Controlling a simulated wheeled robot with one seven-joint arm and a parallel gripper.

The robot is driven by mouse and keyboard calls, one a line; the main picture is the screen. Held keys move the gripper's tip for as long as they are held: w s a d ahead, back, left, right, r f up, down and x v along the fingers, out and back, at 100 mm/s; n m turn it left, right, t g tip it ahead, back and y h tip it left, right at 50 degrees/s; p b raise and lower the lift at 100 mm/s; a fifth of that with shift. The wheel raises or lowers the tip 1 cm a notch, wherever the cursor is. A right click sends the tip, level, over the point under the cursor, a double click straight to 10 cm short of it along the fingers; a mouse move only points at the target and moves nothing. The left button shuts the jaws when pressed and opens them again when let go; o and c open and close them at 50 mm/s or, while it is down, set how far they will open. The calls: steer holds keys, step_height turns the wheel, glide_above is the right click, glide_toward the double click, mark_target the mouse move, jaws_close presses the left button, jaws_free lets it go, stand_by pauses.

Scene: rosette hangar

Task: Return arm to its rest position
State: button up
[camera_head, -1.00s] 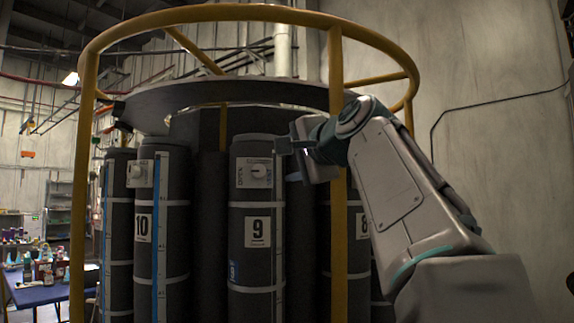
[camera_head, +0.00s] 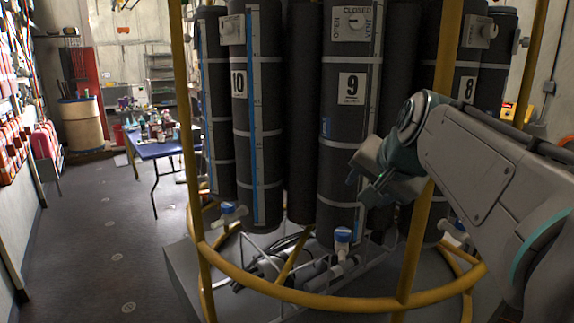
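My gripper (camera_head: 366,188) is at the end of my grey and teal arm, which reaches in from the right side of the head view. It is in front of the lower part of the dark cylinder marked 9 (camera_head: 340,125), near the yellow frame's upright (camera_head: 428,195). It holds nothing that I can see. The fingers are small and partly turned away, so their opening is unclear. The cylinder's round white knob (camera_head: 352,22) sits on a plate labelled open, closed and vent, well above my gripper and apart from it.
Cylinders marked 10 (camera_head: 257,140) and 8 (camera_head: 461,90) flank it. A yellow ring (camera_head: 300,299) runs low around the rosette, with blue-capped valves (camera_head: 342,236) inside. A blue table (camera_head: 160,149) with bottles stands at the back left. The floor (camera_head: 100,225) on the left is open.

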steer(key=s+f+n+g, duration=0.3)
steer(key=s+f, duration=0.6)
steer(key=f, duration=0.3)
steer(key=s+f+n+g+h, duration=0.1)
steer(key=s+f+n+g, duration=0.2)
steer(key=s+f, duration=0.6)
step_height(320, 180, down, 3)
steer(key=shift+f+n+h, duration=0.1)
steer(key=shift+n+h, duration=0.2)
steer(key=shift+n, duration=0.1)
steer(key=shift+o, duration=0.3)
steer(key=shift+s, duration=0.1)
